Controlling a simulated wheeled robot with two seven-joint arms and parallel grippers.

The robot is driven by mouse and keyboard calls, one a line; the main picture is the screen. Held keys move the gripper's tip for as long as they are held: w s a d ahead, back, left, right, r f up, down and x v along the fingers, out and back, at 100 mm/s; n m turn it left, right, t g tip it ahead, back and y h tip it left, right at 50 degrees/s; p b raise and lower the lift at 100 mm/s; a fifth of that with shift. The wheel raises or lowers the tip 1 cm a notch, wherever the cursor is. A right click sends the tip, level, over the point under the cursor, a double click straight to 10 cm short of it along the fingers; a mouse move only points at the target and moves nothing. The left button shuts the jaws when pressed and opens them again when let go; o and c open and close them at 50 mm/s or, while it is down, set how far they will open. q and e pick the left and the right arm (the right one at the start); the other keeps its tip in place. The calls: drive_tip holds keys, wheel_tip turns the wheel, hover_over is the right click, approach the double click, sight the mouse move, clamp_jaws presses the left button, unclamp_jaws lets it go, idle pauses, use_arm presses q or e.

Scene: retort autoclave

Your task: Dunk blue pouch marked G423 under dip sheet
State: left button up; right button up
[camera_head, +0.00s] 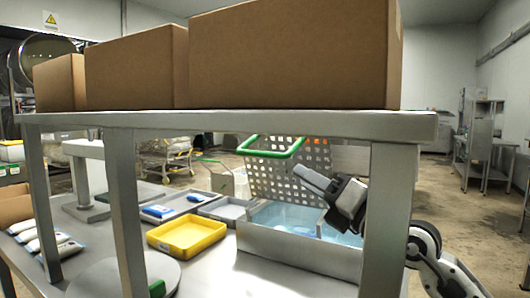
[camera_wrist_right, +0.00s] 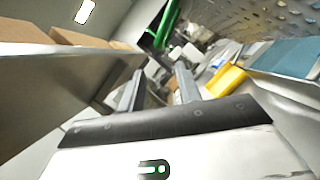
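A perforated sheet with a green handle (camera_head: 272,150) stands tilted up at the back of a metal basin (camera_head: 300,252) of blue liquid; I take it for the dip sheet. A darker blue patch (camera_head: 297,229) shows in the liquid; I cannot tell if it is a pouch. A blue-and-white pouch (camera_head: 157,210) lies in a grey tray, and another (camera_head: 195,197) lies behind it. No G423 mark is readable. My right gripper (camera_head: 311,180) is above the basin, in front of the sheet. In the wrist view its fingers (camera_wrist_right: 158,75) are apart and empty. My left gripper is out of view.
A shelf with cardboard boxes (camera_head: 290,55) spans above the table, and its front leg (camera_head: 388,220) stands beside my right arm. A yellow tray (camera_head: 187,235) sits left of the basin. White pouches (camera_head: 55,245) lie at far left.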

sight(265, 154)
drive_tip(key=x, duration=1.2)
clamp_jaws()
